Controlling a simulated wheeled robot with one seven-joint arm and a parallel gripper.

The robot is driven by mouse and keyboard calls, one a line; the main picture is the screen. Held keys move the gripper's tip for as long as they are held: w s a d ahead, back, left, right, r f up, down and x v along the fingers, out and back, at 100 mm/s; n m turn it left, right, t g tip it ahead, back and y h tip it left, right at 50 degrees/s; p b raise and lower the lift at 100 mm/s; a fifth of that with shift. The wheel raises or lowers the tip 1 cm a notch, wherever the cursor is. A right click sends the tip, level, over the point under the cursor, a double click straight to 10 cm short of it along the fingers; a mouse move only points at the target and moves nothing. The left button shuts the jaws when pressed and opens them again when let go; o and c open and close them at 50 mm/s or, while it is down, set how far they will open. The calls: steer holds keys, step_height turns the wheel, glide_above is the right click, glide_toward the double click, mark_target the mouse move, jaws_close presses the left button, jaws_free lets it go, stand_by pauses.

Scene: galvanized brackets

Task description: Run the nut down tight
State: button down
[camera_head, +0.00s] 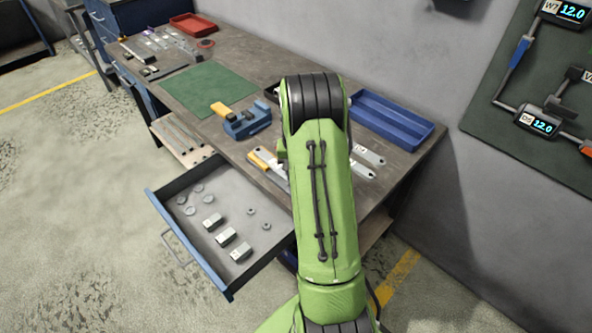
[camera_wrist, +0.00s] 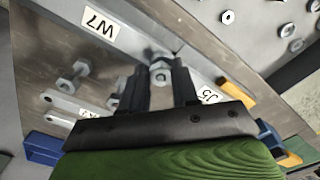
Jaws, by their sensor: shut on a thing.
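In the wrist view, a grey metal nut (camera_wrist: 160,71) sits between the fingertips of my gripper (camera_wrist: 161,77), which is shut on it. The nut is over a flat galvanized bracket (camera_wrist: 138,55) on the bench, close to the white W7 label (camera_wrist: 101,25). Whether the nut is seated flat on the bracket is too small to tell. Another bolt (camera_wrist: 75,75) stands on a bracket to the left. In the head view my arm hides my gripper and the nut. Bracket ends (camera_head: 368,156) show to the right of the arm.
An open drawer (camera_head: 232,188) with washers, nuts and several blocks juts out at the front. A blue vise (camera_head: 247,122) stands left of my arm, near the green mat (camera_head: 208,90). A blue tray (camera_head: 391,119) is at the right rear, against the wall.

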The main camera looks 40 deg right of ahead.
steer(key=m, duration=0.6)
steer(key=shift+s+d+m, duration=0.1)
steer(key=shift+m, duration=0.3)
steer(key=m, duration=0.4)
steer(key=shift+f, duration=0.1)
steer(key=m, duration=0.4)
steer(key=shift+d+b, duration=0.1)
steer(key=shift+b, duration=0.25)
steer(key=c, duration=1.1)
jaws_free()
steer(key=shift+s, duration=0.15)
